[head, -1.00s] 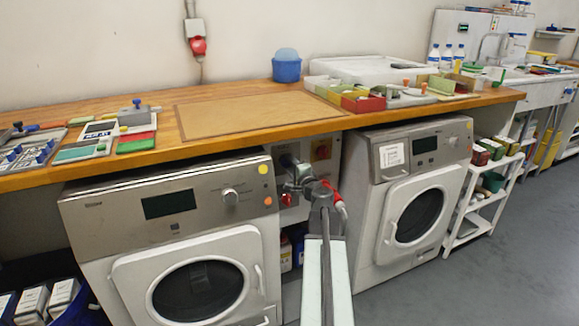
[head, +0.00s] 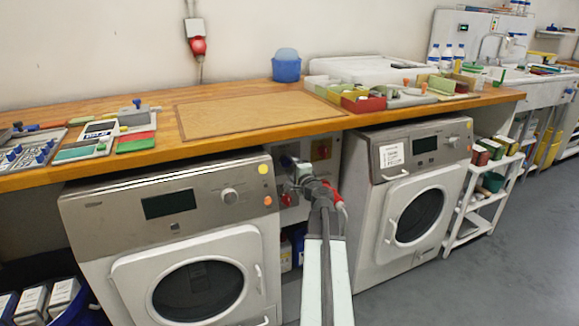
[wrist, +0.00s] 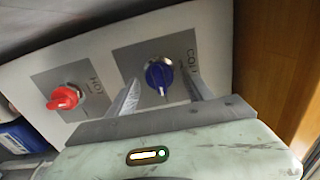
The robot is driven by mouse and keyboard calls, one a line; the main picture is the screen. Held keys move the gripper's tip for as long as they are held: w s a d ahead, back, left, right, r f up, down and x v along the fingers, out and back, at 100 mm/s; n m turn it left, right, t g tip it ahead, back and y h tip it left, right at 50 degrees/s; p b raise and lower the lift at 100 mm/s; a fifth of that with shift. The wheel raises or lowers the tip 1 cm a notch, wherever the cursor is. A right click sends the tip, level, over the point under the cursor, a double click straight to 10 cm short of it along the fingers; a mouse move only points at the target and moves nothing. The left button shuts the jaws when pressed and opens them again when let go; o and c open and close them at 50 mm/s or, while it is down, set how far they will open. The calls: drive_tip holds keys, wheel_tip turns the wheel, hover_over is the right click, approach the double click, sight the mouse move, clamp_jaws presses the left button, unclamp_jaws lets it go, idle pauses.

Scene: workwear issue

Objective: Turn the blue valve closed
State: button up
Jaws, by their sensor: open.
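The blue valve (wrist: 159,75) is a round knob with a ridge, on a grey plate marked COLD in the wrist view. My gripper (wrist: 163,80) is open, with one finger on each side of the blue valve. I cannot tell whether either finger touches it. In the head view my gripper (head: 292,167) reaches the panel between the two machines and largely hides the blue valve.
A red valve (wrist: 63,98) on a plate marked HOT is left of the blue one. A wooden surface (wrist: 272,70) borders the panel at right. Washing machines stand left (head: 105,225) and right (head: 370,215) of my arm, under a wooden worktop (head: 230,145).

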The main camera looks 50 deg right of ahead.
drive_tip(key=v, duration=0.7)
drive_tip(key=shift+s+a, duration=0.15)
drive_tip(key=shift+s, duration=0.2)
